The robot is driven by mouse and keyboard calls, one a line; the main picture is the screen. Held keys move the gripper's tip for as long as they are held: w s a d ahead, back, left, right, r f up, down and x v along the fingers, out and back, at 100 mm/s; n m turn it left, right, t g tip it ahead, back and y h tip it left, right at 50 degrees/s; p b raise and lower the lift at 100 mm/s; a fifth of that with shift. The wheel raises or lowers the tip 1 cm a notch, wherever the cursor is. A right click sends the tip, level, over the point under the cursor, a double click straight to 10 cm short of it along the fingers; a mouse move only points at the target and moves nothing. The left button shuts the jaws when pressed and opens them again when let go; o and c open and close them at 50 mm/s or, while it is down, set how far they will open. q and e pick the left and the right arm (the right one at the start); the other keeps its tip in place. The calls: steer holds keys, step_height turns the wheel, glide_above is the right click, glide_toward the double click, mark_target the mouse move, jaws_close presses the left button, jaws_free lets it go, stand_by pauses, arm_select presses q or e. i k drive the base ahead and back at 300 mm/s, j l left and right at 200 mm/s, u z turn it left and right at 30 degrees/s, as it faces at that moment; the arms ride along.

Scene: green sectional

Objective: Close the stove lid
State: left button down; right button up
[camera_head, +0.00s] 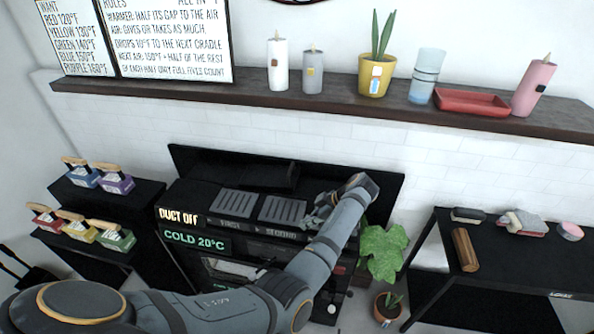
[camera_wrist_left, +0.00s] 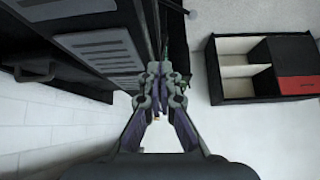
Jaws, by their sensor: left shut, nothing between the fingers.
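The black stove unit (camera_head: 190,195) stands against the white wall in the head view. Its top has two grey slotted grilles, the first (camera_head: 234,203) and the second (camera_head: 282,211). A dark panel (camera_head: 385,185) rises behind it; I cannot tell whether this is the lid. My left gripper (camera_head: 318,216) is at the right end of the stove top, beside the second grille, partly hidden by its wrist. In the left wrist view the gripper (camera_wrist_left: 160,88) is shut and empty, close to the slotted stove surface (camera_wrist_left: 100,50). Whether it touches is unclear. My right gripper is out of view.
Left shelves hold several colored blocks with handles (camera_head: 82,173). A right table holds a brown block (camera_head: 464,250) and other small items. A leafy plant (camera_head: 384,250) stands beside the stove's right side. A wall shelf (camera_head: 330,104) runs above.

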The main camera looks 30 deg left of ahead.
mark_target(276, 177)
steer(key=i+j, duration=0.25)
steer(key=i, duration=0.15)
steer(key=i+j, duration=0.25)
steer(key=i, duration=0.2)
